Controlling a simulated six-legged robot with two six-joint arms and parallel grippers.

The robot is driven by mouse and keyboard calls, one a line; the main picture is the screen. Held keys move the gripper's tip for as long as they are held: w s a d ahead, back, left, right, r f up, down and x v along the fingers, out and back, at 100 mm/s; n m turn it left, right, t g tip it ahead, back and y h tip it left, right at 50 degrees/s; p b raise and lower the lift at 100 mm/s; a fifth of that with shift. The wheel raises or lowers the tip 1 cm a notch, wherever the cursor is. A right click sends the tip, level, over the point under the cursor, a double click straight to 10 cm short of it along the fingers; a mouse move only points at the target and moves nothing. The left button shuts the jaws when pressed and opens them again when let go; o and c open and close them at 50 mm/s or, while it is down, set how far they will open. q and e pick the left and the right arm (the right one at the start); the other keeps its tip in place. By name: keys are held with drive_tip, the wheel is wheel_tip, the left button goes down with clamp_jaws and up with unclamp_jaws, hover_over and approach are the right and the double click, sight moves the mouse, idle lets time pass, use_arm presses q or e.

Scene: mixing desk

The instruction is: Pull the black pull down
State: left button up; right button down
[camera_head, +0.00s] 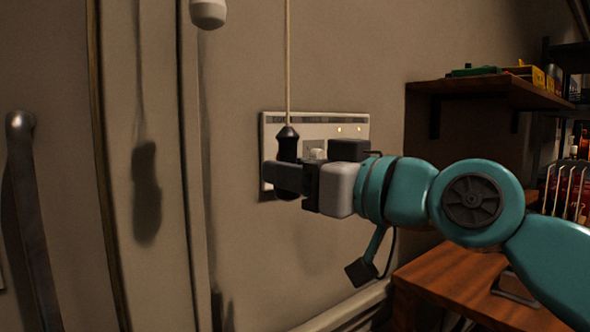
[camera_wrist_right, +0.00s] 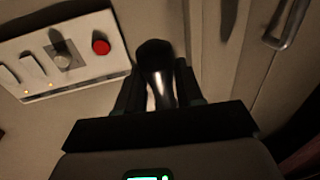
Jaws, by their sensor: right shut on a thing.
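The black pull (camera_head: 288,145) hangs on a pale cord (camera_head: 288,60) in front of the wall panel in the head view. My right gripper (camera_head: 283,178) is shut on it, with the fingers across its middle; part of the pull shows above and below them. In the right wrist view the black pull (camera_wrist_right: 156,75) stands between the two dark fingers of my right gripper (camera_wrist_right: 158,92). My left gripper is not in view.
A pale wall panel (camera_head: 350,130) with lit indicators is behind the pull; a red button (camera_wrist_right: 101,47) shows on it. A white pull (camera_head: 208,12) hangs at upper left. A wooden shelf (camera_head: 490,88) and a wooden desk (camera_head: 450,285) stand right. A metal handle (camera_head: 22,160) is far left.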

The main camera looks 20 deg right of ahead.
drive_tip(key=shift+w+a+f+g, duration=0.15)
drive_tip(key=shift+w+f, duration=0.05)
drive_tip(key=shift+f, duration=0.25)
drive_tip(key=shift+w+a+f+g, duration=0.15)
drive_tip(key=shift+f, duration=0.3)
drive_tip(key=c, duration=1)
unclamp_jaws()
drive_tip(key=shift+w, duration=0.1)
drive_tip(key=shift+o, duration=0.2)
drive_tip(key=shift+w+f, duration=0.1)
drive_tip(key=shift+w, duration=0.35)
drive_tip(key=shift+s+r, duration=0.3)
drive_tip(key=shift+s, duration=0.3)
drive_tip(key=shift+w+f, duration=0.1)
drive_tip(key=shift+w, duration=0.25)
drive_tip(key=v, duration=1.7)
drive_tip(key=shift+a, duration=0.1)
